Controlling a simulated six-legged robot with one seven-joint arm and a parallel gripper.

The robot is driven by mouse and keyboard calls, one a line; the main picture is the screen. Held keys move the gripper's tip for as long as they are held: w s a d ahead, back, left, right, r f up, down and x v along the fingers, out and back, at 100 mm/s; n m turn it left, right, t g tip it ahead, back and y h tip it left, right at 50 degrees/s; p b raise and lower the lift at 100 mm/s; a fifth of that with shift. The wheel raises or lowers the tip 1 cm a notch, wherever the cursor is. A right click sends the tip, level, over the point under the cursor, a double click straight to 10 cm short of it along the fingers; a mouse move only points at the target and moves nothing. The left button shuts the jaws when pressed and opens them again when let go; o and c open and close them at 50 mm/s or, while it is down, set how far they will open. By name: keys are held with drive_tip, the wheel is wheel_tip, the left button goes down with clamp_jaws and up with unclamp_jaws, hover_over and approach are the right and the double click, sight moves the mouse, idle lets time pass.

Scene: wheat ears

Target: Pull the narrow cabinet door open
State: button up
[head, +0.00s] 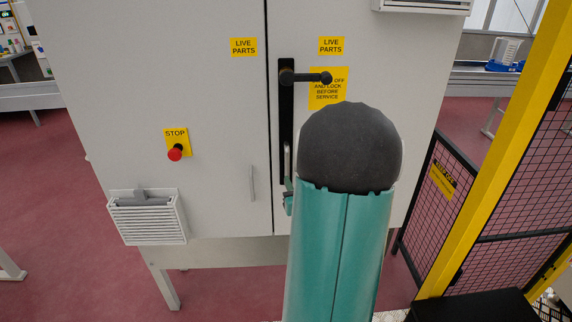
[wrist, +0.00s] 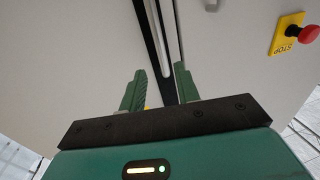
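The narrow cabinet door (head: 420,90) is the grey right-hand door, and it looks closed against the wide left door (head: 150,80). A black strip (head: 285,115) runs down its left edge, with a black lever (head: 305,77) pointing right near the top. A thin silver bar handle (head: 287,158) is low on the strip, partly hidden by my arm. In the wrist view the bar (wrist: 166,35) runs down toward the gap between the fingers. My gripper (wrist: 161,76) is open, its green fingers apart near the bar. I cannot tell if either touches it.
The left door has a red stop button (head: 175,152), a small grey handle (head: 252,183) and a vent (head: 147,216). A yellow post (head: 495,150) and mesh fence (head: 440,190) stand close on the right. Red floor (head: 80,180) is clear on the left.

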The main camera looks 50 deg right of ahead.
sight(288, 165)
drive_tip(key=x, duration=0.9)
drive_tip(key=shift+w+d, duration=0.15)
drive_tip(key=shift+w, duration=0.2)
clamp_jaws()
